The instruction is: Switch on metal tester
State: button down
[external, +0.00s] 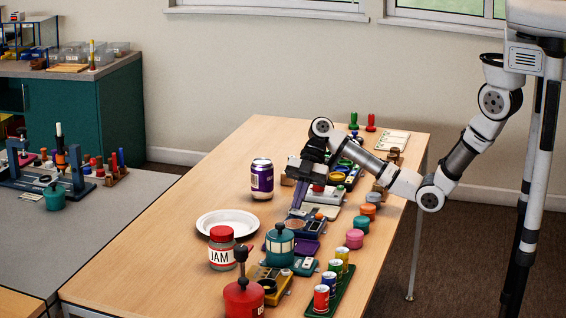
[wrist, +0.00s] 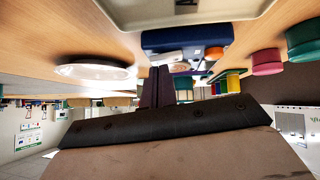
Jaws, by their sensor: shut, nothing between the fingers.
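A dark blue device (external: 309,227) with a light panel sits on the wooden table, below my gripper. I take it for the metal tester, but no readable label confirms this. In the wrist view a blue box (wrist: 185,40) with an orange button (wrist: 214,52) shows close ahead of my fingers. My gripper (external: 296,211) points down at the device's left end, shut and empty. Its dark fingers also show in the wrist view (wrist: 156,72). I cannot tell whether the fingertips touch the device. The device's switch state cannot be made out.
A white plate (external: 227,223), a jam jar (external: 221,250) and a purple can (external: 262,180) stand to the left. A teal pot (external: 279,247) and a red pot (external: 243,299) stand nearer. Small cans (external: 321,299) and round coloured tubs (external: 354,239) line the right side.

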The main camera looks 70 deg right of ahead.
jog(key=shift+w+f+b, duration=0.1)
jog(key=shift+f+b, duration=0.35)
jog(key=shift+b, duration=0.15)
jog(key=shift+r, duration=0.2)
jog(key=shift+s+p, duration=0.5)
jog(key=shift+s, duration=0.35)
jog(key=shift+r, duration=0.1)
jog(key=r+p, duration=0.2)
jog(key=r, duration=0.1)
jog(key=r+p, duration=0.1)
jog(key=shift+s+r+p, duration=0.25)
jog(key=shift+r+p, duration=0.05)
jog(key=shift+r, duration=0.1)
jog(key=b+v, duration=0.2)
jog(key=v, duration=0.7)
jog(key=shift+d, duration=0.35)
